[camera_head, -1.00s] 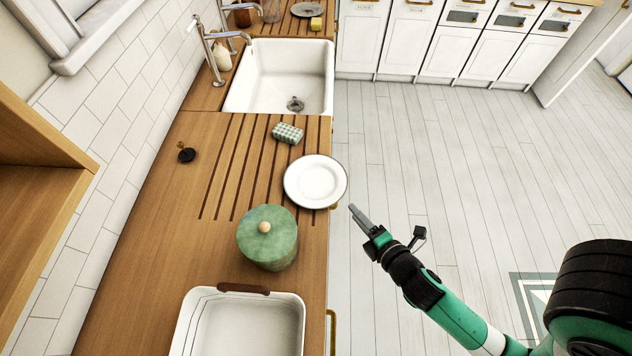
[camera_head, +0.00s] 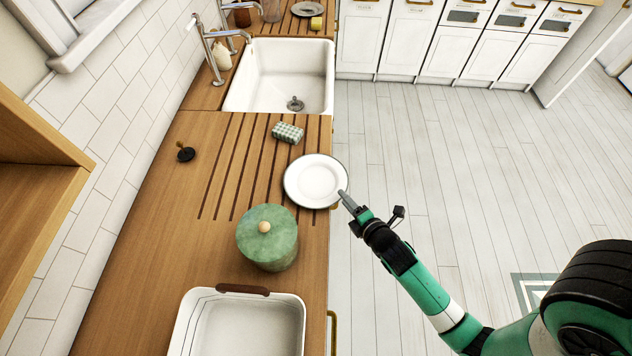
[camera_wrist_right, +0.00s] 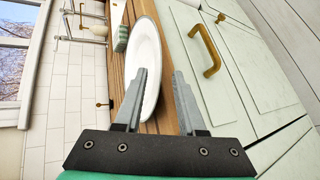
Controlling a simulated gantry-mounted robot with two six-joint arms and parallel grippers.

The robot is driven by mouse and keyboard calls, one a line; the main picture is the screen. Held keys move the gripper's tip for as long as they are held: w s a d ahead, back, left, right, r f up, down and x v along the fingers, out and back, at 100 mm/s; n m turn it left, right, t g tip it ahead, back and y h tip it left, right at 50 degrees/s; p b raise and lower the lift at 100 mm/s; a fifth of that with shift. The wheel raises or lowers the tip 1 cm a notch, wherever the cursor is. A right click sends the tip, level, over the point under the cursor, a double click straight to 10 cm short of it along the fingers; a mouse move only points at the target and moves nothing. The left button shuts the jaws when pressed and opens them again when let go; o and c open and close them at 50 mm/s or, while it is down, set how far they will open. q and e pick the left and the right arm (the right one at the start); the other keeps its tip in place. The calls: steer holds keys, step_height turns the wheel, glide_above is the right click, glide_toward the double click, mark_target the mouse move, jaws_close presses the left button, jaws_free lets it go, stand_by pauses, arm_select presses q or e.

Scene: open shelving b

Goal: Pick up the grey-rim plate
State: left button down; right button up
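The white plate with a thin grey rim (camera_head: 316,181) lies on the wooden counter's drainboard, its right side at the counter's front edge. My right gripper (camera_head: 342,194) is at the plate's right edge in the head view. My left gripper is not in view.
A green lidded pot (camera_head: 267,240) stands just below the plate, and a checkered sponge (camera_head: 287,132) lies above it. A white basin (camera_head: 245,325) is at the bottom. A sink (camera_head: 281,78) is at the top. A brass handle (camera_wrist_right: 207,50) sticks out near my right gripper.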

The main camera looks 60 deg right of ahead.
steer(key=shift+x, duration=1)
jaws_close()
stand_by(0.6)
